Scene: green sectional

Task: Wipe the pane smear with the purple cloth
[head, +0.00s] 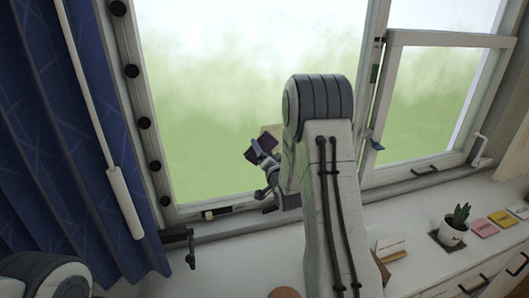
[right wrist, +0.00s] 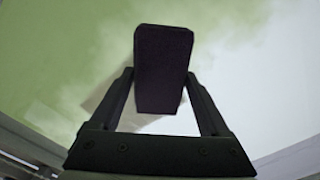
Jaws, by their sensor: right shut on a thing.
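The purple cloth (head: 268,143) is a dark folded pad held in my right gripper (head: 262,160), in front of the large left window pane (head: 250,60). In the right wrist view the cloth (right wrist: 163,65) stands between the two fingers of the right gripper (right wrist: 160,80), which are shut on it. A tan patch on the pane, seemingly the smear (head: 275,131), shows just behind and above the cloth. It also shows in the right wrist view (right wrist: 100,103), partly hidden by the cloth and fingers. I cannot tell whether the cloth touches the glass. My left gripper is out of view.
A blue curtain (head: 45,130) hangs at the left. A smaller pane (head: 435,100) is at the right. On the white sill are a potted plant (head: 453,228), coloured cards (head: 484,228) and a small card stand (head: 391,247). My right arm hides part of the window and sill.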

